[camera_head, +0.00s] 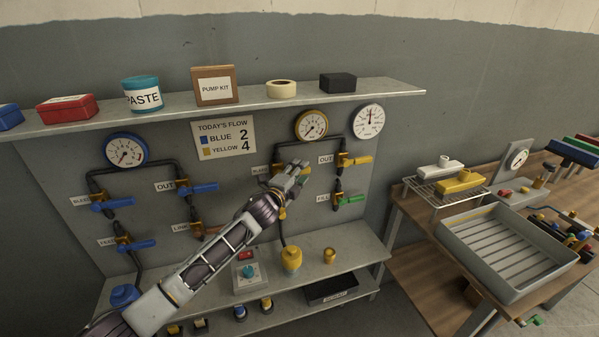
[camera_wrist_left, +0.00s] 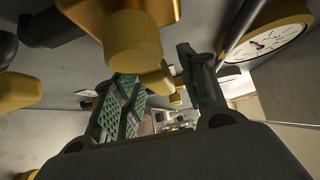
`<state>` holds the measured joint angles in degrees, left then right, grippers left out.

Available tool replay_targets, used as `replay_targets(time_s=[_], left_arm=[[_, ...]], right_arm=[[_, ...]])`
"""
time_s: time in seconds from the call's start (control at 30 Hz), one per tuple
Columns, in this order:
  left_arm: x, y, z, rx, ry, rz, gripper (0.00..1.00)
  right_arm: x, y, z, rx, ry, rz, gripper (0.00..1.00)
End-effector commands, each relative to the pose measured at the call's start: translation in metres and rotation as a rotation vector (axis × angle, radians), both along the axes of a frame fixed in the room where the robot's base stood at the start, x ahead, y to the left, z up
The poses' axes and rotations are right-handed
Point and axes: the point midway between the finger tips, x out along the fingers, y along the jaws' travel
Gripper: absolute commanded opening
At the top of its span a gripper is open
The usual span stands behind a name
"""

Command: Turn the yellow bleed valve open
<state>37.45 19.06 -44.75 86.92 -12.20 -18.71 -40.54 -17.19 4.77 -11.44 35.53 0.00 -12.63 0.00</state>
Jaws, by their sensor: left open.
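The yellow bleed valve (camera_head: 276,170) is on the panel beside a BLEED label, under the yellow-rimmed gauge (camera_head: 311,125). My left gripper (camera_head: 297,170) is in front of it and hides most of it, including how its handle is turned. In the left wrist view a large yellow valve part (camera_wrist_left: 132,42) fills the upper middle. A smaller yellow piece (camera_wrist_left: 157,78) shows between the fingers of my open left gripper (camera_wrist_left: 160,90). I cannot tell whether the fingers touch it. My right gripper is not in view.
A blue-handled bleed valve (camera_head: 113,203) and other valves with pipes share the panel. The OUT valve (camera_head: 356,160) and green-handled valve (camera_head: 350,199) are right of the gripper. A shelf (camera_head: 180,117) runs above. A bench with a grey tray (camera_head: 470,228) stands right.

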Motion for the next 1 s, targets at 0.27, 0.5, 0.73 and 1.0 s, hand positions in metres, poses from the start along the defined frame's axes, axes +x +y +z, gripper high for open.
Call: replay_targets(time_s=[0.27,0.5,0.73,1.0], left_arm=[[0.0055,-0.0026,0.0003,0.001,0.0,0.0,0.43],[0.0053,-0.0027,0.0002,0.001,0.0,0.0,0.4],[0.0053,-0.0027,0.0001,0.001,0.0,0.0,0.11],[0.0052,-0.0025,-0.0002,0.001,0.0,0.0,0.0]], right_arm=[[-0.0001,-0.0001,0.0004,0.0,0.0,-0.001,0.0],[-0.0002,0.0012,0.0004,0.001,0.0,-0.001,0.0],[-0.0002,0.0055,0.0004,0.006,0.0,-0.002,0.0],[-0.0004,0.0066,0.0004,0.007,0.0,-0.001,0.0]])
